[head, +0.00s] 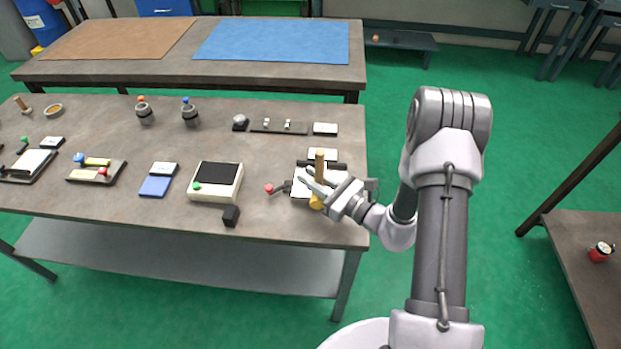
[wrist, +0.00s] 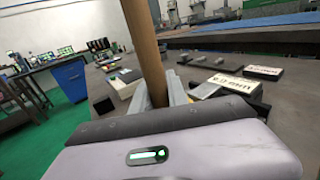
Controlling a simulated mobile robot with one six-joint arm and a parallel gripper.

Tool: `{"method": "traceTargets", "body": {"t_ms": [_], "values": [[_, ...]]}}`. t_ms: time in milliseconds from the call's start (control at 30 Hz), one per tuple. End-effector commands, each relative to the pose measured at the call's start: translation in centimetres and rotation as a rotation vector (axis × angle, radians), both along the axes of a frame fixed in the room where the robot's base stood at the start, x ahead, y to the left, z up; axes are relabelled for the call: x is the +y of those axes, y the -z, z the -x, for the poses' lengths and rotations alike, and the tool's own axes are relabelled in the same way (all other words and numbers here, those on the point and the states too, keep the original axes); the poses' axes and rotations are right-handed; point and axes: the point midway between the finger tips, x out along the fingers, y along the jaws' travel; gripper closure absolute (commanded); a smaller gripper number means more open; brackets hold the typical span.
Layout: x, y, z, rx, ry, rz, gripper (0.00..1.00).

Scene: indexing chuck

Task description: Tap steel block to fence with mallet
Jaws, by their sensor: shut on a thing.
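My gripper (head: 320,186) is shut on the wooden handle of the mallet (head: 320,167). The mallet stands about upright, with its yellow head (head: 316,202) below the fingers, over the right part of the bench. In the wrist view the brown handle (wrist: 145,48) rises between the fingers; the head is hidden there. Beneath and behind my gripper is a white-plated fixture (head: 299,189) with a dark bar (head: 341,166) at its back, possibly the fence. The steel block cannot be clearly told apart; my gripper covers part of the fixture. Whether the mallet touches anything is unclear.
A red-knobbed lever (head: 269,188) sticks out left of the fixture. A beige box with a black top (head: 217,181) and a small black block (head: 231,216) stand further left. The bench's right edge is close to my gripper. The bench front (head: 290,228) is bare.

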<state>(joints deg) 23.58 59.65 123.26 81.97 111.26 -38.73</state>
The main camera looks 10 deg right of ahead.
Motion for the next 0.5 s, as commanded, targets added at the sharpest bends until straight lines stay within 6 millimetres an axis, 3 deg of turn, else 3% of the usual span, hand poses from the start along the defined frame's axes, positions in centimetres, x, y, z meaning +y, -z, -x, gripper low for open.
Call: {"method": "traceTargets", "body": {"t_ms": [500], "values": [[-0.16,0.21,-0.49,-0.002,0.0,0.0,1.0]]}}
